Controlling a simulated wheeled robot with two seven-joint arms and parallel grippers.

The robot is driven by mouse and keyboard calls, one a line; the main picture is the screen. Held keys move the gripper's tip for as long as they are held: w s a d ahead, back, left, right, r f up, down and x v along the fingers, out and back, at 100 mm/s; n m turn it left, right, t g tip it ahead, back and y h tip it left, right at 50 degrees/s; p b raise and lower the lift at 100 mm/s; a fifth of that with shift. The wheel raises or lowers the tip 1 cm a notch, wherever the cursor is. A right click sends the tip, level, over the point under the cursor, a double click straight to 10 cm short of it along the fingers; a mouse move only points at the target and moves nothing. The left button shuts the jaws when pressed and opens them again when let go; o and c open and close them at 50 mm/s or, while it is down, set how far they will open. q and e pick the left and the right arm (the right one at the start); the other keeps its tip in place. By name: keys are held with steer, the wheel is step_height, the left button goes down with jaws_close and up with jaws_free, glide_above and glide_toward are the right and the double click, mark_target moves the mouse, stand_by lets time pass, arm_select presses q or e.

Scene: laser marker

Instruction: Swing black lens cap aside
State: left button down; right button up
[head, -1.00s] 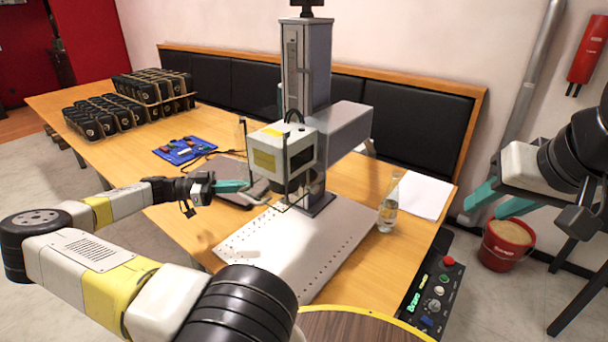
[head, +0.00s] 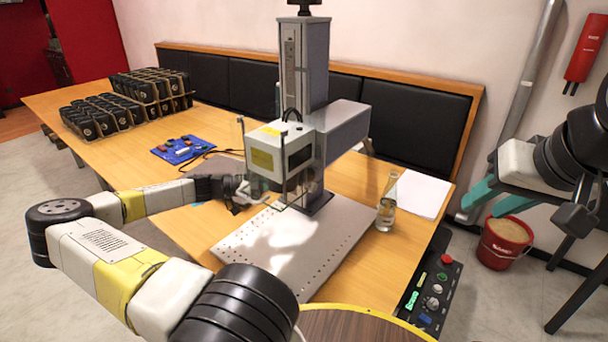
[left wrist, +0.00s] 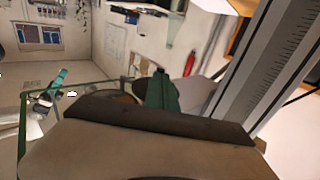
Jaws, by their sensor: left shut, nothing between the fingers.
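The laser marker's white head (head: 280,150) with a yellow label hangs from the grey column (head: 304,65) over a perforated plate (head: 290,250). Clear guard panels surround the head. I cannot make out the black lens cap for certain in either view. My left gripper (head: 247,195) is at the left side of the guard, below the head. Its fingers are hard to see in the head view. In the left wrist view a teal finger (left wrist: 162,92) shows beside a green-edged clear panel, and the gripper is shut and empty. My right gripper (head: 482,204) is open and empty, away from the table at right.
A blue tray (head: 182,150) with small items and black parts in racks (head: 130,98) are on the table at left. A glass bottle (head: 387,205) and white paper (head: 418,194) are right of the plate. A control panel (head: 432,290) is at the front right.

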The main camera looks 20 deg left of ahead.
stand_by(0.3)
arm_select(q)
steer(key=shift+w+d+m+g+h, duration=0.45)
steer(key=shift+w+m+g, duration=0.25)
steer(key=shift+g, duration=0.4)
